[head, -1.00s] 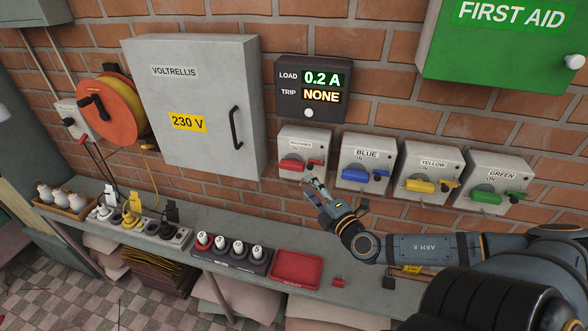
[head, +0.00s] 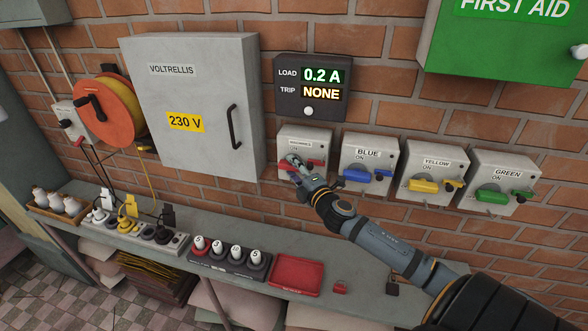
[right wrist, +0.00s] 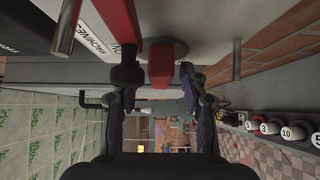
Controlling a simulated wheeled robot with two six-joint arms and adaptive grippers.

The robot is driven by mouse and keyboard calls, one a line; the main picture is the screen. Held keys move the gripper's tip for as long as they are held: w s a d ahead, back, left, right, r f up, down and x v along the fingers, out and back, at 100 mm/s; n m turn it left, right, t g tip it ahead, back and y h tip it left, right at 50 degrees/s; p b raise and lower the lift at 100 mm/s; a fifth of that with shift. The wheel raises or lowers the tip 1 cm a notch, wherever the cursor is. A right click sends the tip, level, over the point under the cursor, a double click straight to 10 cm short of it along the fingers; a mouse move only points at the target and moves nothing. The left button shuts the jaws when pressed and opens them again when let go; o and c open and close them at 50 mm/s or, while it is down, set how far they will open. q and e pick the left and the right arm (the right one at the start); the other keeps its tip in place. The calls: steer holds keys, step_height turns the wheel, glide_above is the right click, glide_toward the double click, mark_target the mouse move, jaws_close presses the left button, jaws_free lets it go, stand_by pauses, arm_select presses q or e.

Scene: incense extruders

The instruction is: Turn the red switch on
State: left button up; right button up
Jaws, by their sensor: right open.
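The red switch is on a grey wall box (head: 303,143), leftmost in a row of switch boxes under the display. Its red handle (right wrist: 160,64) shows in the right wrist view on a round grey base. A second red lever (right wrist: 120,25) is beside it; in the head view it shows right of my fingers (head: 316,163). My right gripper (head: 294,168) is open at the front of this box and covers part of the handle. In the right wrist view its fingers (right wrist: 157,78) are on either side of the handle; I cannot tell whether they touch it. My left gripper is out of view.
Blue (head: 369,160), yellow (head: 431,169) and green (head: 496,180) switch boxes are close to the right. The display (head: 312,88) reads 0.2 A and NONE. A grey cabinet (head: 195,105) is left. Below, a shelf holds a red tray (head: 296,275) and numbered plugs (head: 228,253).

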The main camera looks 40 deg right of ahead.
jaws_close()
steer(key=n+g+p, duration=0.1)
steer(key=p, duration=0.2)
steer(key=shift+r, duration=0.35)
steer(key=shift+n+g+p, duration=0.3)
steer(key=shift+n+g, duration=0.3)
steer(key=shift+g, duration=0.2)
steer(key=shift+w+a+n+g+h, duration=0.1)
steer(key=shift+n+g+h, duration=0.4)
steer(key=shift+n+g, duration=0.4)
steer(key=n+g+h, duration=0.2)
steer(key=g, duration=0.1)
steer(key=n+g, duration=0.1)
steer(key=g, duration=0.1)
steer(key=shift+w+a+r+h, duration=0.25)
steer(key=shift+h, duration=0.15)
steer(key=shift+w+r+n+g+h, duration=0.1)
steer(key=shift+n+g+h, duration=0.75)
steer(key=shift+g, duration=0.45)
